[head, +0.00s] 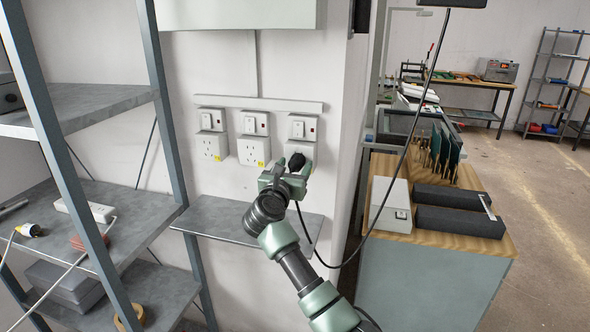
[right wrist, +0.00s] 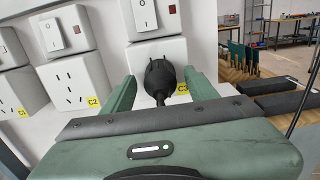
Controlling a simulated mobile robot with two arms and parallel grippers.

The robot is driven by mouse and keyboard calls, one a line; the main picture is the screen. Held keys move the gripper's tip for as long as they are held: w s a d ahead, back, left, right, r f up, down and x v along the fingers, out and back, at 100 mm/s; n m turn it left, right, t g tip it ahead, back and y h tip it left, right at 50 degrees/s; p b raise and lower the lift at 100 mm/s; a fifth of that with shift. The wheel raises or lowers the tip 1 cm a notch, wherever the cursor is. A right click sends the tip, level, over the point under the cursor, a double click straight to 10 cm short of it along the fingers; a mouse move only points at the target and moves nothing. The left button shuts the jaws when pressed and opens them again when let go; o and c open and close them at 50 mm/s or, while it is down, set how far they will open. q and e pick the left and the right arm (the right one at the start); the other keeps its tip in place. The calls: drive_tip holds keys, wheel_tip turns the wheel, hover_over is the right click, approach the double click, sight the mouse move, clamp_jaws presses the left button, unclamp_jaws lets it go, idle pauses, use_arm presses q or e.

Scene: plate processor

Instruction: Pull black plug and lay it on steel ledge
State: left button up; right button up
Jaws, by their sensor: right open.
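The black plug (head: 297,161) sits in the rightmost of three white wall sockets (head: 301,149). It also shows in the right wrist view (right wrist: 160,78), seated against the socket face, with its cord running down. My right gripper (head: 285,175) is open, and its two green fingers stand on either side of the plug (right wrist: 154,90), apart from it. The grey steel ledge (head: 215,218) is fixed to the wall below the sockets and is bare where it shows. My right arm covers part of it. My left gripper is not in view.
A grey metal shelf unit (head: 165,120) stands at the left, with a white power strip (head: 88,210). A workbench (head: 440,239) at the right holds a white box (head: 391,205) and black blocks. The plug's black cord hangs in a loop right of my arm.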

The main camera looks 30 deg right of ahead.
sight(292, 170)
drive_tip(key=shift+w+d, duration=0.3)
drive_tip(key=shift+d, duration=0.05)
idle(0.9)
clamp_jaws()
drive_tip(key=shift+s+a, duration=0.15)
drive_tip(key=shift+a, duration=0.05)
drive_tip(key=shift+v, duration=1.2)
drive_tip(key=shift+p+v, duration=0.45)
drive_tip(key=shift+v, duration=1.15)
